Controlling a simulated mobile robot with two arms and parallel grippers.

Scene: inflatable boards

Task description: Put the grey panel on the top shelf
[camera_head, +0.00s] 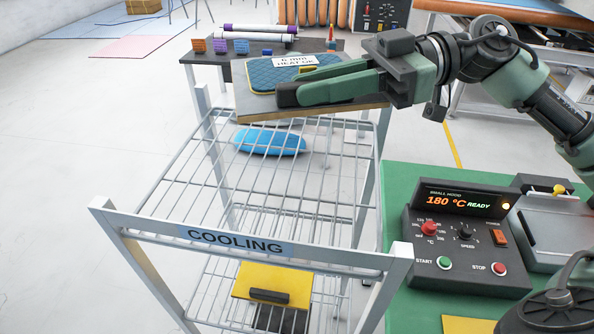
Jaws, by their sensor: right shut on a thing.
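My right gripper (290,90) comes in from the right and is shut on the grey panel (246,104). The panel is a flat board with a tan edge, roughly level, over the far end of the cooling rack. I cannot tell the gap between panel and wires. My left gripper is not in view.
A blue rounded object (270,142) shows through the wires. A yellow panel (256,281) with a black handle lies on a lower shelf. The rack's front rail (330,256) reads COOLING. A control box (468,240) stands on the green bench at right.

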